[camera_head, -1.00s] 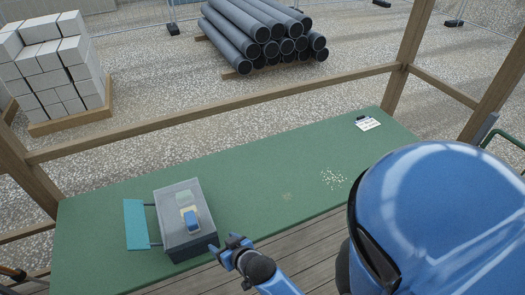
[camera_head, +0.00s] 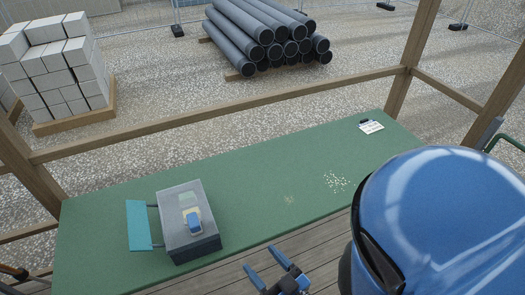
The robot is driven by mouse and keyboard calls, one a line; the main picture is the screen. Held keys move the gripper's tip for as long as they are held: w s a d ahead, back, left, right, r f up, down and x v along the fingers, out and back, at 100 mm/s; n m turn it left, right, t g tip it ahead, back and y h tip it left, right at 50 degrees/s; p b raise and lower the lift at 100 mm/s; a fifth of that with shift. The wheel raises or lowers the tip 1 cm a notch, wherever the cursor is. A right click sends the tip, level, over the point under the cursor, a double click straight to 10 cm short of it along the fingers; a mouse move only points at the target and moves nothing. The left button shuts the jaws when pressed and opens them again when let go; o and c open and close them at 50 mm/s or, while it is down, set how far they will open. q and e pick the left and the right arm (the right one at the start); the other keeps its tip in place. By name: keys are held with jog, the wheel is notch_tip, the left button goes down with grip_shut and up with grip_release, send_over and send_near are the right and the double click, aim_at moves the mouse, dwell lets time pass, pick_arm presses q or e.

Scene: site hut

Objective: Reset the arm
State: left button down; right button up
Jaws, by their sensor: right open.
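My right gripper (camera_head: 270,268) shows at the bottom middle of the head view. Its two blue fingers are spread apart with nothing between them. It is over the wooden floor, in front of the near edge of the green table (camera_head: 255,215), to the right of the grey box. My left gripper is not in view.
A grey box (camera_head: 185,243) with a blue and yellow item (camera_head: 193,221) on top and a teal panel (camera_head: 138,225) at its left stands on the table. Pale bits (camera_head: 336,183) and a white card (camera_head: 371,127) lie at right. A wooden rail (camera_head: 230,113) runs behind.

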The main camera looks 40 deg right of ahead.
notch_tip(320, 180, down, 16)
jog(key=b, duration=1.6)
jog(key=shift+r, duration=0.15)
